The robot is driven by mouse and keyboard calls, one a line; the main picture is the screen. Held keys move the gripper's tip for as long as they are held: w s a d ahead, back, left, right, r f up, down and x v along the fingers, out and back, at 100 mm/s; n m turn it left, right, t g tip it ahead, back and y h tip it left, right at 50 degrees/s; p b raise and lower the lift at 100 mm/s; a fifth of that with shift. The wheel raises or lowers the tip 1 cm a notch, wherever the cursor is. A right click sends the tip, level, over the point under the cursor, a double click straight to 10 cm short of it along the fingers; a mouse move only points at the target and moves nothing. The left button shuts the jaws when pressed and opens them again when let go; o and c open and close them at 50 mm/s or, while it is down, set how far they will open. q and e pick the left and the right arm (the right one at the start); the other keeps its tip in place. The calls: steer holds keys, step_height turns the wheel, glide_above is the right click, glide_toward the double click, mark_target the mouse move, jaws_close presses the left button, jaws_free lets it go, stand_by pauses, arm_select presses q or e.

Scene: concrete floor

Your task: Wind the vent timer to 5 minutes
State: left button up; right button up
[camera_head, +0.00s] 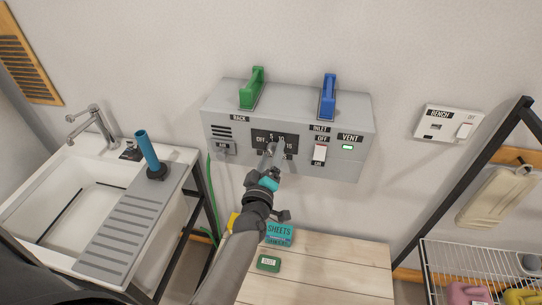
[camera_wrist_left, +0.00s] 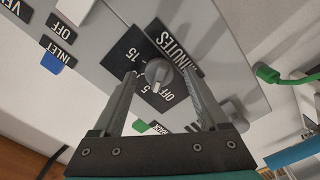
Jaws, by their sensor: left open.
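The grey vent unit (camera_head: 212,110) is on the wall, with a black dial plate (camera_head: 259,133) marked OFF, 5, 10, 15 and MINUTES. The round grey timer knob (camera_wrist_left: 157,72) shows in the wrist view at the middle of the plate (camera_wrist_left: 131,70). The mark it points to is too unclear to tell. My left gripper (camera_head: 271,151) is in front of the dial and hides most of the knob in the head view. Its fingers are open, one on each side of the knob, with gaps visible. My right gripper is not in view.
Green (camera_head: 252,88) and blue (camera_head: 328,96) handles stand on top. A wooden table (camera_head: 330,270) with a teal SHEETS box (camera_head: 280,233) is below, a sink (camera_head: 60,195) left.

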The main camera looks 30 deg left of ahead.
arm_select(q)
steer(key=v, duration=1.5)
steer(key=shift+b, duration=0.45)
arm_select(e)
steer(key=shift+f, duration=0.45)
arm_select(q)
steer(key=shift+s, duration=0.1)
